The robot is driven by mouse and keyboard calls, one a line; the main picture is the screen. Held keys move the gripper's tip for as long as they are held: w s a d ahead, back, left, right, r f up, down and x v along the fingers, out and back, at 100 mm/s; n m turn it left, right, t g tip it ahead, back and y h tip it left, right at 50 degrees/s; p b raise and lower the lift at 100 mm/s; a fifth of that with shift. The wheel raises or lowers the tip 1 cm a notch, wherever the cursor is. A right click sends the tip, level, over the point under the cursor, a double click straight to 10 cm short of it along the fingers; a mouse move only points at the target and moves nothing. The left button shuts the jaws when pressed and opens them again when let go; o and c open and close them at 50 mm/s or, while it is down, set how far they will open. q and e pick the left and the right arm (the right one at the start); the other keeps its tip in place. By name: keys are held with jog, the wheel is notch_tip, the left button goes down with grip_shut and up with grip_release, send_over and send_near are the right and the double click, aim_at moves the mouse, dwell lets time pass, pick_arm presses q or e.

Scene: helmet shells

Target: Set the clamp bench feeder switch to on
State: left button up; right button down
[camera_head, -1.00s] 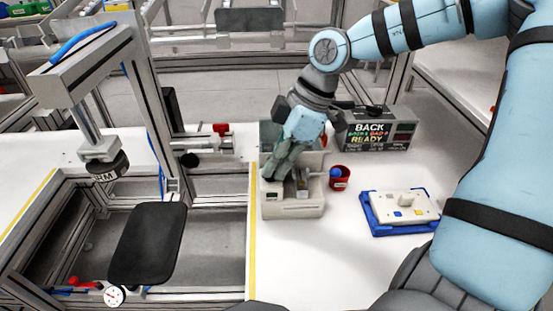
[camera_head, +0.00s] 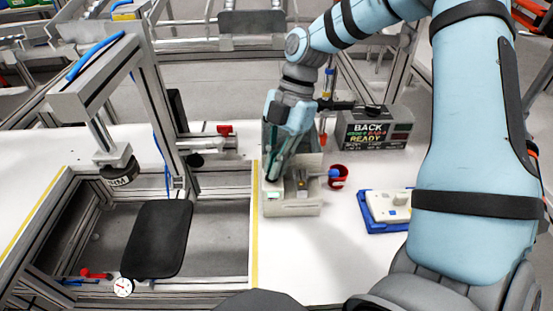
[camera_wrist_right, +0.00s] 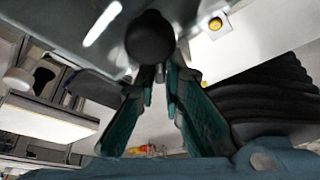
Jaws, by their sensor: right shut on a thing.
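The bench feeder (camera_head: 308,209) is a small beige-grey unit on the white table, just right of the yellow line, with a small lit display at its front left. My right gripper (camera_head: 275,172) reaches down at its left rear side. In the right wrist view, the teal-padded fingers of my right gripper (camera_wrist_right: 160,78) close in on a short metal stem with a round black knob (camera_wrist_right: 150,38), which looks like the switch lever. The gripper is shut on it. The fingers hide the lever in the head view, so its on or off position cannot be told. My left gripper is out of view.
A red cup (camera_head: 339,177) stands close to the feeder's right. A sign box (camera_head: 372,128) reading "BACK" and "READY" is behind it. A blue tray (camera_head: 375,226) with a pale plate lies at right. The clamp frame (camera_head: 150,105) with a black pad (camera_head: 158,238) is at left.

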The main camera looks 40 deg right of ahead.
jog(key=shift+w+n, duration=0.1)
jog(key=shift+n, duration=0.4)
jog(key=c, duration=2)
grip_release()
jog(key=v, duration=1.2)
jog(key=shift+w, duration=0.2)
